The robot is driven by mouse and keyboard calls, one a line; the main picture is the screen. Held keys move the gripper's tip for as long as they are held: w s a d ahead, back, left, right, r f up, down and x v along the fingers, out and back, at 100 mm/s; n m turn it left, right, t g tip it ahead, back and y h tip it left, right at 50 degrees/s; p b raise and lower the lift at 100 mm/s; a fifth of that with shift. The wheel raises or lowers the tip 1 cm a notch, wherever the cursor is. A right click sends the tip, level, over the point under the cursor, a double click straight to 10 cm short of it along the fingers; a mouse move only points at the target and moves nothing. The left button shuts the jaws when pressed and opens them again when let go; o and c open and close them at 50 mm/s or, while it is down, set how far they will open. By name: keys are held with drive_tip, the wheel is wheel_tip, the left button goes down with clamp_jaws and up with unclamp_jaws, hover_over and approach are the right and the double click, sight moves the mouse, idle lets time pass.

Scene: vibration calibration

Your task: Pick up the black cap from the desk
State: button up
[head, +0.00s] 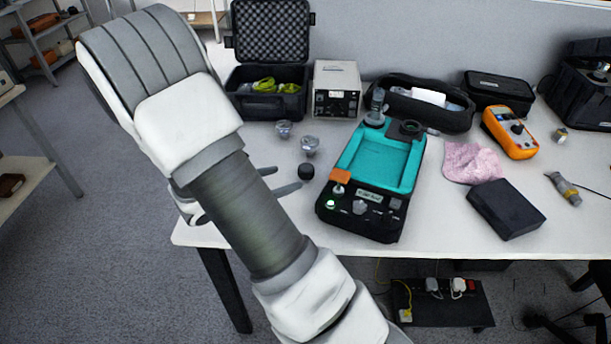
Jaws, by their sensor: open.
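The black cap (306,172) is a small dark cylinder on the white desk (270,232), left of the teal and black calibration device. My gripper (294,180) shows only in part, low over the desk at the cap's left. Two grey fingers stick out from behind my arm towards the cap, one a little above the other. They are apart, and nothing shows between them. The cap lies just beyond the fingertips; I cannot tell whether they touch it. My arm hides the rest of the gripper and the desk's left part.
Two small metal pieces (309,146) stand behind the cap. The teal device (370,190) is close on its right. An open black case (268,100) and a grey meter box (337,90) stand at the back. The desk's front edge is clear below the cap.

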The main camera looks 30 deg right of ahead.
sight(313, 168)
drive_tip(key=b+x, duration=0.3)
drive_tip(key=x, duration=0.9)
drive_tip(key=shift+w+d+f+b, duration=0.1)
drive_tip(key=shift+w+d+b, duration=0.05)
drive_tip(key=shift+d+b, duration=0.25)
clamp_jaws()
